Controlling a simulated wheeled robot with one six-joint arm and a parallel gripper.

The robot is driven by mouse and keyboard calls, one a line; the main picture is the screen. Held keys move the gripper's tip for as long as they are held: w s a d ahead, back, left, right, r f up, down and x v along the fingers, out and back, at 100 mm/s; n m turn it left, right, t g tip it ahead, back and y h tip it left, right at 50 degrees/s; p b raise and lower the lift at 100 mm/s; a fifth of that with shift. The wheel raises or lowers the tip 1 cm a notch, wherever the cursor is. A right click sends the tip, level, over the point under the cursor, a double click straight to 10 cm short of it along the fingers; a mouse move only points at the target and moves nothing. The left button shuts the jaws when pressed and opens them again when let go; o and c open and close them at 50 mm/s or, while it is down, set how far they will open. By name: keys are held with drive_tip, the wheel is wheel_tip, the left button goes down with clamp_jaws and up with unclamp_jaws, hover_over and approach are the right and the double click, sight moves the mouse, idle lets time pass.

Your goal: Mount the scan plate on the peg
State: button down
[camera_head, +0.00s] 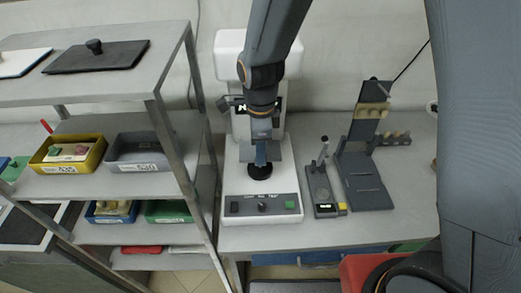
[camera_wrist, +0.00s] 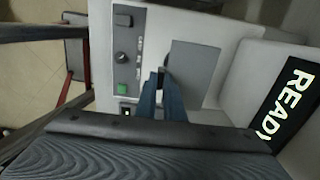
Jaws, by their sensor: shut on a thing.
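My gripper (camera_head: 261,158) has blue fingers and points down in front of the white test machine (camera_head: 233,180). It is shut on the scan plate, a flat grey square (camera_head: 274,150). In the wrist view the plate (camera_wrist: 195,68) stands out to the right of the fingertips (camera_wrist: 161,80), over the machine's pale base. A black round base (camera_head: 260,172) sits on the machine just under the fingertips. A peg on it cannot be made out; the fingers and plate cover that spot. I cannot tell whether the plate touches anything there.
A small device (camera_head: 322,190) and a dark stand with pegs (camera_head: 366,185) are to the right. A shelf rack (camera_head: 175,80) with bins stands close on the left.

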drive_tip(key=shift+f+b, duration=1.05)
drive_tip(key=shift+f, duration=1.4)
drive_tip(key=shift+p, duration=0.8)
drive_tip(key=shift+f+b, duration=0.45)
drive_tip(key=shift+f, duration=0.5)
drive_tip(key=c, duration=1.8)
unclamp_jaws()
drive_tip(key=shift+r+b, duration=0.95)
drive_tip(key=shift+r, duration=2.95)
